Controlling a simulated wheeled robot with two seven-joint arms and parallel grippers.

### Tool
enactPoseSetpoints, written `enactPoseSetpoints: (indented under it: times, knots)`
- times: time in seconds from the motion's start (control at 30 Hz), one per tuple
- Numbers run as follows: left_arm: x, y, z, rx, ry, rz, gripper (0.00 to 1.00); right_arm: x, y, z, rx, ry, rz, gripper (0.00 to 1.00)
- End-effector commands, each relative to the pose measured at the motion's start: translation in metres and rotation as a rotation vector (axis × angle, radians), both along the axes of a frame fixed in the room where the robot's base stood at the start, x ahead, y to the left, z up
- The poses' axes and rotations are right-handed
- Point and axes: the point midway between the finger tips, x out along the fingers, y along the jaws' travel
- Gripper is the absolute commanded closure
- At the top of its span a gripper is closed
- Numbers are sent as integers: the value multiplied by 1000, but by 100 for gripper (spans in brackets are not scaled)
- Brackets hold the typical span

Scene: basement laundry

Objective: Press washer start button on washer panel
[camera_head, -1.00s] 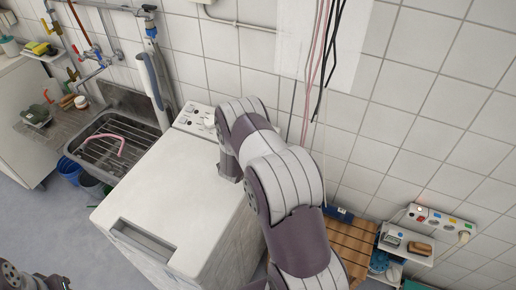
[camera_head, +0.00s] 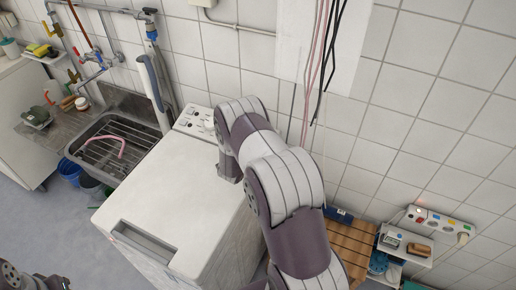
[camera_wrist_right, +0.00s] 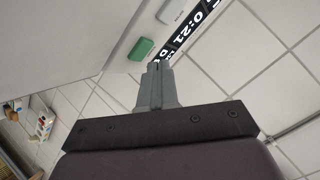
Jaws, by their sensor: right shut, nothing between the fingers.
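The white washer (camera_head: 172,200) stands against the tiled wall in the head view. Its control panel (camera_head: 194,120) runs along the back edge, partly hidden by my right arm. My right gripper (camera_wrist_right: 157,66) is shut and empty. Its tips show just beside the green button and below the display; I cannot tell whether they touch the panel. In the head view, the right gripper is hidden behind its own arm. Part of my left arm shows at the bottom left, with no fingers visible.
A sink (camera_head: 115,145) with a pink hose is left of the washer. A wooden slatted surface (camera_head: 350,245) and a small shelf (camera_head: 405,243) are to the right. Pipes and hanging cables (camera_head: 322,60) are on the wall.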

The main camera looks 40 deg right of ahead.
Motion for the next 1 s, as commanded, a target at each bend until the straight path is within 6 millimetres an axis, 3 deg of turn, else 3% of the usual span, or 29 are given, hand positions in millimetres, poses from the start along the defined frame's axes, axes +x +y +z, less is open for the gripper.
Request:
enactPoseSetpoints:
  times: [0.27, 0.77, 1.0]
  knots:
    - [0, 0, 1, 0, 0, 0, 100, 0, 0, 1, 0, 0, 0, 100]
    - [0, 0, 39, 0, 0, 0, 100, -6, 11, 47, 0, 0, 0, 100]
    - [0, 0, 39, 0, 0, 0, 100, -6, 12, 47, 0, 0, 0, 100]
